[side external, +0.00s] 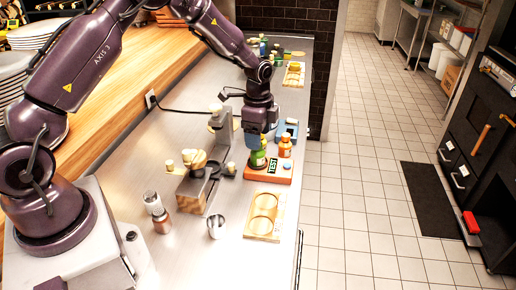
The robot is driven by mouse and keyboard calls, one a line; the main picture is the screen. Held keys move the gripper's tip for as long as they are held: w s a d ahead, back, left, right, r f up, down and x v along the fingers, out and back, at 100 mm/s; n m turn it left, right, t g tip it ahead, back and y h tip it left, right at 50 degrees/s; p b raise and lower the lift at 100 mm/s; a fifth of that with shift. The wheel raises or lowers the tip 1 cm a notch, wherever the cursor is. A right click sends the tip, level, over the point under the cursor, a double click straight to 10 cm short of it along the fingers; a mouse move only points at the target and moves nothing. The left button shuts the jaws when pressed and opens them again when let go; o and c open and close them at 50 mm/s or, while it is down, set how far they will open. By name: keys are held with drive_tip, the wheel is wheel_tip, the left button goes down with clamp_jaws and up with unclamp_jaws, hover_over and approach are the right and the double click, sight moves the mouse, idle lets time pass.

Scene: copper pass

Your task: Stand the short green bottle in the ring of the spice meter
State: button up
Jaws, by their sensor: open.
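A green bottle (258,158) stands upright at the left end of an orange-red block with a lit TEST sign (272,168); this block looks like the spice meter. My gripper (261,140) points down right over the green bottle, its jaws open and at the bottle's top. I cannot tell whether they touch it. The gripper hides the bottle's upper part. A ring is not clearly visible, so I cannot tell whether the bottle stands in one. An orange bottle (285,148) with a pale cap stands just to the right, at the block's back edge.
A wooden tray (263,216) with round recesses lies in front of the block. A blue item (287,130) lies behind. The counter's right edge is close.

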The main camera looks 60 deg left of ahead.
wheel_tip(320, 180, up, 6)
drive_tip(key=s+d+r+n+t, duration=0.2)
drive_tip(key=s+d+r+n, duration=0.15)
drive_tip(key=s+r, duration=0.5)
drive_tip(key=s+d+r+n+t, duration=0.2)
drive_tip(key=s+d+r+n, duration=0.15)
drive_tip(key=s+r, duration=0.55)
drive_tip(key=s+d+r+n+t, duration=0.1)
drive_tip(key=s+n, duration=0.2)
drive_tip(key=s, duration=0.5)
drive_tip(key=shift+s+d+n+t, duration=0.3)
drive_tip(key=shift+s+d+n, duration=0.05)
drive_tip(key=shift+n, duration=0.05)
